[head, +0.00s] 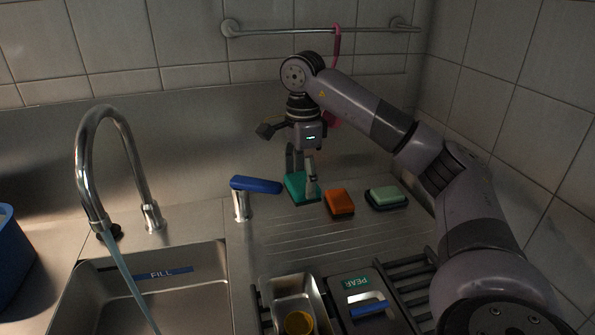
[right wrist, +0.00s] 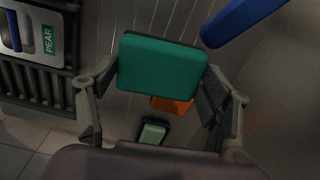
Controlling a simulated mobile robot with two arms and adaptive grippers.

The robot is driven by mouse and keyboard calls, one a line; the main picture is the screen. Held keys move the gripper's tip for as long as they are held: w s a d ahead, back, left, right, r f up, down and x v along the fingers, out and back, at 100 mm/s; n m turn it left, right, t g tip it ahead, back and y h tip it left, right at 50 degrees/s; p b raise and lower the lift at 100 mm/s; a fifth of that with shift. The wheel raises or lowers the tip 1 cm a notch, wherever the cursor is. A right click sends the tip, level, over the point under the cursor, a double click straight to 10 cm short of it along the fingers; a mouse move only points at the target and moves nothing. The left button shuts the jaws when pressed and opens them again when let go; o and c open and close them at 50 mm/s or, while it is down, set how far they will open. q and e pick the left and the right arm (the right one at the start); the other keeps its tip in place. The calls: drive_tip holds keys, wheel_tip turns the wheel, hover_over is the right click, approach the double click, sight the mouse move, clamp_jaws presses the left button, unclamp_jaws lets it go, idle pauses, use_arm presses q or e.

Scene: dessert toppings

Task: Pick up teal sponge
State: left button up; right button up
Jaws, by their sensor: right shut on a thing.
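The teal sponge (head: 297,190) is at the back of the ribbed steel drainboard in the head view. My right gripper (head: 303,180) points down over it and is shut on it. In the right wrist view the teal sponge (right wrist: 161,67) fills the space between the two fingers of my right gripper (right wrist: 158,85), one finger on each side. Whether the sponge's underside touches the drainboard is hard to tell. My left gripper does not show.
An orange sponge (head: 340,202) lies just right of the teal one, with a pale green sponge (head: 387,195) beyond. A blue-handled tap lever (head: 256,184) stands close on the left. A running faucet (head: 85,170) is over the sink. A PEAR-labelled container (head: 355,283) is in front.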

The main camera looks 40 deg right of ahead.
drive_tip(key=s+a+b, duration=0.1)
drive_tip(key=s+a, duration=0.4)
drive_tip(key=s, duration=0.4)
drive_tip(key=shift+s+a, duration=0.2)
drive_tip(key=shift+s, duration=0.2)
drive_tip(key=o, duration=0.3)
drive_tip(key=c, duration=0.5)
